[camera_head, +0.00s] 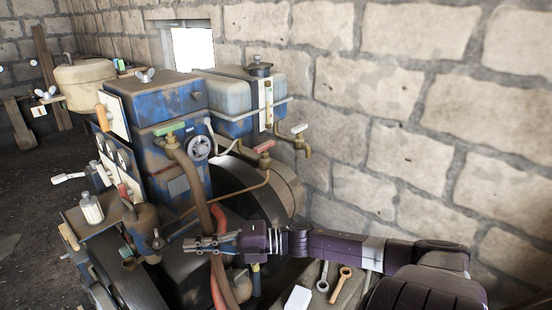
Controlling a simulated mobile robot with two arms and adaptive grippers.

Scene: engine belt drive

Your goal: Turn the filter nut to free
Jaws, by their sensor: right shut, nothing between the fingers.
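My right gripper (190,244) reaches in from the right, low over the engine. Its fingers are shut with nothing between them, in front of the brown pipe and red hose. I cannot tell for certain which part is the filter nut. A pale wing nut (145,75) sits on top of the rusty blue engine block (170,105), well above and left of the gripper. Another wing nut (46,92) shows at the far left, beside a tan tank (85,85). The gripper touches neither wing nut. My left gripper is not in view.
A brown pipe (190,165) and a red hose (218,275) run down the engine front. A blue-grey tank (240,100) with taps stands by the stone wall (390,110). Wrenches (341,285) lie under my right arm. A small bottle (91,208) stands on a ledge at left.

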